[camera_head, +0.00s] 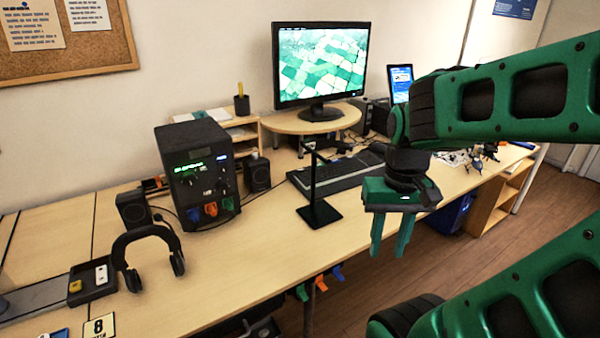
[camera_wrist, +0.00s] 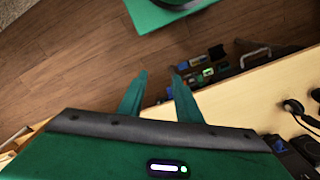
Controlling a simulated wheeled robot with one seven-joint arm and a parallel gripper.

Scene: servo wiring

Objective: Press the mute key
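No key marked mute can be made out at this size. A black box (camera_head: 199,172) with a lit green display, knobs and coloured parts low on its front stands on the long table. A small black tray or panel (camera_head: 93,283) at the far left carries a yellow piece and a white piece. A dark keyboard (camera_head: 340,172) lies before the monitor. My gripper (camera_head: 388,250) hangs pointing down beyond the table's front edge, right of these things. Its green fingers are apart and empty; they also show over the floor in the wrist view (camera_wrist: 158,75).
A black stand (camera_head: 319,212) rises near the table's front edge. A headset (camera_head: 148,252) stands at left, and a speaker (camera_head: 257,174) beside the box. The monitor (camera_head: 322,65) sits on a riser. The wooden table (camera_head: 255,262) is bare between headset and stand.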

